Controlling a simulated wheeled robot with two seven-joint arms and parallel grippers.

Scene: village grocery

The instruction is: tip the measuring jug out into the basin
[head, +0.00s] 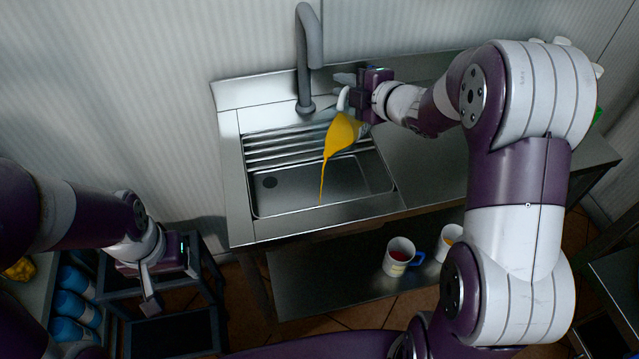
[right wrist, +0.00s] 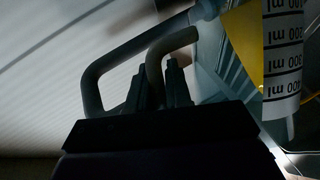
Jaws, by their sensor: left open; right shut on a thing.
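The measuring jug (head: 348,129) is tilted over the metal basin (head: 315,188), and orange-yellow liquid runs from it in a thin stream toward the basin's front part. My right gripper (head: 347,88) is shut on the jug's handle. In the right wrist view the handle (right wrist: 160,55) passes by the gripper fingers (right wrist: 172,85), and the jug's printed scale (right wrist: 283,60) shows at the right with yellow liquid beside it. My left gripper (head: 150,292) is open and empty at the lower left, away from the basin.
A grey tap (head: 308,50) stands behind the basin, left of the jug. A bare metal worktop (head: 425,155) lies to the right. Two mugs (head: 398,258) stand on the lower shelf (head: 330,285). Blue-capped bottles (head: 75,305) are at the far left.

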